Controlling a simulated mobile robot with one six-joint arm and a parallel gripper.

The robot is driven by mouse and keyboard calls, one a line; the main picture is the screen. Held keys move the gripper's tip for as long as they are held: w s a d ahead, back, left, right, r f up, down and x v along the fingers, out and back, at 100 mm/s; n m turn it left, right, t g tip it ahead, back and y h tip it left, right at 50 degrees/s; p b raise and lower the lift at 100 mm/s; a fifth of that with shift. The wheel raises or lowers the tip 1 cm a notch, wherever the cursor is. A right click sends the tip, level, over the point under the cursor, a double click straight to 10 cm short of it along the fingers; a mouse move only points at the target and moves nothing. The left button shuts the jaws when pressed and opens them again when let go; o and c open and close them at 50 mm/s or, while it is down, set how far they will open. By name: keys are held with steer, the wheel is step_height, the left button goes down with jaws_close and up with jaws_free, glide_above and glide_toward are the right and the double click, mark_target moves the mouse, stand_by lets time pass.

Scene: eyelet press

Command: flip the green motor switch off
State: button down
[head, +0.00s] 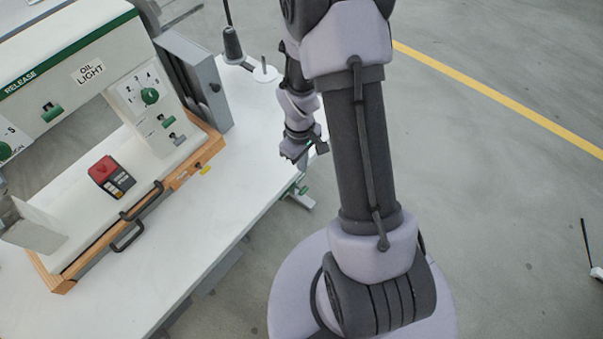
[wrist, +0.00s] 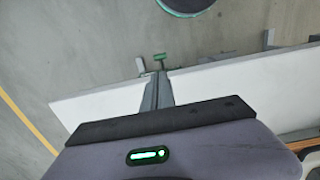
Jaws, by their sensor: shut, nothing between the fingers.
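The press panel (head: 155,100) at the left of the head view carries several green controls. A round green knob (head: 149,95) sits beside the numbers, and a small green switch (head: 167,121) is below it. A lower lever (head: 177,139) looks grey-green. Their small labels are unreadable, so I cannot tell which is the motor switch or how it is set. My gripper (head: 303,150) is right of the panel, well apart from it, beyond the table's edge. In the wrist view my gripper (wrist: 159,82) is shut and empty; no panel switch is recognisable there.
A red-topped box (head: 110,177) stands on the press bed. Black handles (head: 128,236) stick out at the wooden front edge. A grey cabinet (head: 205,85) and a black lamp (head: 233,45) stand near the panel. The white table (head: 190,240) has bare room in front; open floor lies right.

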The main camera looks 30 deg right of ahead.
mark_target(305, 191)
steer(key=f+b, duration=0.5)
steer(key=f, duration=0.8)
steer(key=shift+s, duration=0.2)
steer(key=shift+s+d+f+b, duration=0.15)
steer(key=shift+s+f+b, duration=0.15)
steer(key=shift+s+d+f+b, duration=0.1)
steer(key=shift+s+f+b, duration=0.25)
steer(key=shift+f, duration=0.25)
steer(key=shift+s+d+f+b, duration=0.2)
steer(key=shift+f+b, duration=0.2)
steer(key=shift+f, duration=0.25)
steer(key=shift+s+d+f+b, duration=0.1)
steer(key=shift+s+f+b, duration=0.25)
steer(key=shift+f, duration=0.25)
